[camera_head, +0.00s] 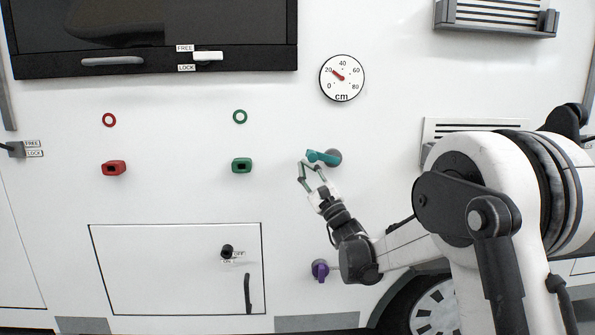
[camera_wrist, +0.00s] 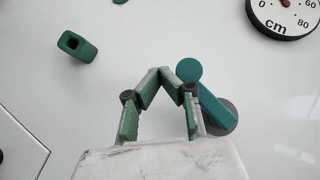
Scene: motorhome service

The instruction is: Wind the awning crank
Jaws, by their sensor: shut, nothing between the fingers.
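The teal awning crank (camera_head: 323,157) sits on a round grey hub on the white motorhome wall, its arm pointing left and slightly up from the hub in the head view. In the wrist view the crank arm (camera_wrist: 211,103) runs from the grey hub (camera_wrist: 231,112) up and left to a round teal knob (camera_wrist: 188,70). My gripper (camera_head: 306,163) is close beside the knob end, on its left and lower side. In the wrist view my gripper (camera_wrist: 161,73) has its tips together, empty, just left of the knob. Whether a finger touches the knob I cannot tell.
A cm dial (camera_head: 342,78) above the crank shows its red needle near 20. A green socket (camera_head: 241,165) and a red socket (camera_head: 114,168) are to the left. A purple knob (camera_head: 320,270) is below, beside my wrist. A hatch (camera_head: 170,270) is lower left.

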